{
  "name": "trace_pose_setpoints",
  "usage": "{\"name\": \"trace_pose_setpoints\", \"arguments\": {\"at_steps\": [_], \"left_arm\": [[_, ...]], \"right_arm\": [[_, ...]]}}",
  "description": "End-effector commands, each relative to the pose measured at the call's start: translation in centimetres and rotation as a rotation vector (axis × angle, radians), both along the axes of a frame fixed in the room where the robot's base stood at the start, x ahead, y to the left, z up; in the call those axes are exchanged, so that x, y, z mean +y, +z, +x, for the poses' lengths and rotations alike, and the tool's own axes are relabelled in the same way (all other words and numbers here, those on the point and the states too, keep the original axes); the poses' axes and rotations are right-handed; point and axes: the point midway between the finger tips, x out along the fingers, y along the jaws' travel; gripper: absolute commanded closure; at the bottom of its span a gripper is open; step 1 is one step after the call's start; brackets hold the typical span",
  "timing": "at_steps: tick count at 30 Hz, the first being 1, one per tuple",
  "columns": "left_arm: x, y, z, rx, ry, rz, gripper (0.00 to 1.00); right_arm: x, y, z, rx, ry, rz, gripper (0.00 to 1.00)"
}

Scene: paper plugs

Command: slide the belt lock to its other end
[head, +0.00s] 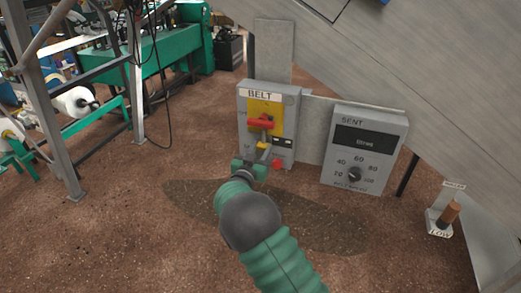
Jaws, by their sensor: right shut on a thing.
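The grey box marked BELT (291,99) stands upright ahead of me, with a yellow plate (265,108) and a red handle (261,123) on its front. Below the red handle is a small yellow piece (263,146), which looks like the belt lock. My right gripper (262,158) is at the lower part of the box, just under this yellow piece. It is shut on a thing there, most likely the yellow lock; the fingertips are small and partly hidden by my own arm. My left gripper is out of view.
A grey SENT panel (343,177) with a dial (354,174) stands right of the box. A small red part (277,163) is beside my gripper. A brown-handled lever (449,214) is at the far right. Green machinery (150,62) stands behind left.

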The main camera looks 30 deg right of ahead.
Motion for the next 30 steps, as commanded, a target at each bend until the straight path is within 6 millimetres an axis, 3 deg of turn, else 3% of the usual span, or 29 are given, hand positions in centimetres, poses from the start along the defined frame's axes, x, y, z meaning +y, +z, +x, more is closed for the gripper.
{"name": "trace_pose_setpoints", "arguments": {"at_steps": [12,19,27,28,30], "left_arm": [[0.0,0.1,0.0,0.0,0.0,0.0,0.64],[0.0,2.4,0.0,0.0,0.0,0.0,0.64],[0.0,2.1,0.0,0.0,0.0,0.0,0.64],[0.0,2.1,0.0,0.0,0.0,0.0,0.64],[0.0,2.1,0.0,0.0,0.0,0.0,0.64]], "right_arm": [[0.1,0.1,0.1,0.0,0.003,0.001,1.0],[0.1,2.9,0.1,-0.001,0.003,0.001,1.0],[0.1,2.9,0.1,-0.005,0.003,-0.003,1.0],[0.1,2.9,0.1,-0.005,0.003,-0.003,0.6],[0.1,2.9,0.1,-0.005,0.002,-0.003,0.51]]}}
